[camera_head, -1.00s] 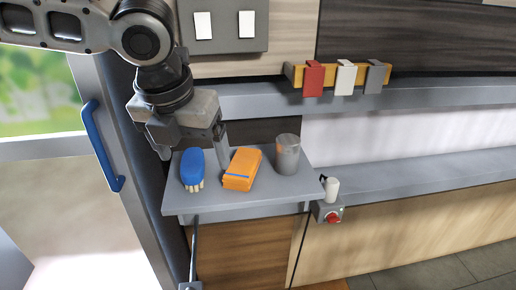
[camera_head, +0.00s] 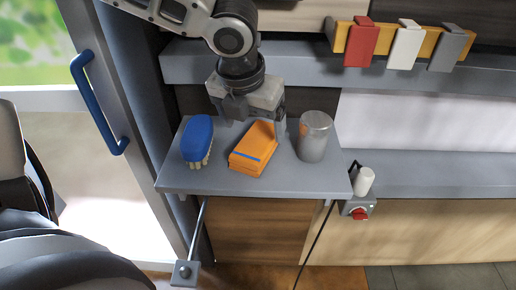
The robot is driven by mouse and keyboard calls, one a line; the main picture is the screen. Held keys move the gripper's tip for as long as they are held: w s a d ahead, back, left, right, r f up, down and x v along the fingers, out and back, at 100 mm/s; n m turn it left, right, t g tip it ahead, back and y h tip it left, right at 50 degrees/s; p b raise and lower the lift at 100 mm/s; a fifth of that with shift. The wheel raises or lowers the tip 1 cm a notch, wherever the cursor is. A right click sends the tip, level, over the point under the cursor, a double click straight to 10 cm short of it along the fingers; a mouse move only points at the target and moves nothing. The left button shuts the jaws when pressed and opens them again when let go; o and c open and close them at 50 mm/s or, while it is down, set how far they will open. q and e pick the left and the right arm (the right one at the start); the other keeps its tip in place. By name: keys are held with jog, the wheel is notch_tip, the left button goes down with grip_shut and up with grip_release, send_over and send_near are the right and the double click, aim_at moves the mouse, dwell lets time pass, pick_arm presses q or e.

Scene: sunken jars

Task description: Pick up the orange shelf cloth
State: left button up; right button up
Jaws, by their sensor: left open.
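The orange shelf cloth (camera_head: 254,150), a folded block with a blue stripe, lies on a small grey shelf (camera_head: 232,184). It sits between a blue brush and a grey cup. My left gripper (camera_head: 254,124) comes down from above at the back of the shelf, over the cloth's far end. Its jaws are open, with one finger visible at the cloth's right side. Its other finger is partly hidden, and I cannot tell whether either touches the cloth. My right gripper is not in view.
The blue brush (camera_head: 198,139) is close on the left, and the translucent grey cup (camera_head: 313,137) close on the right. A long grey ledge (camera_head: 315,72) runs behind. A red-knobbed box (camera_head: 358,210) and a white cylinder (camera_head: 363,181) are right of the shelf.

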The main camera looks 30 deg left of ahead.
aim_at(257, 141)
pick_arm(q)
jog(key=shift+w+f, duration=0.1)
jog(key=shift+f, duration=0.2)
jog(key=b+x, duration=0.1)
jog(key=x, duration=0.3)
jog(key=shift+f, duration=0.15)
jog(key=shift+w+f, duration=0.2)
jog(key=shift+f, duration=0.2)
jog(key=c, duration=1.2)
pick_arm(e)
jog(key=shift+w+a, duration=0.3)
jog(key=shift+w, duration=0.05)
pick_arm(q)
jog(key=shift+r, duration=0.1)
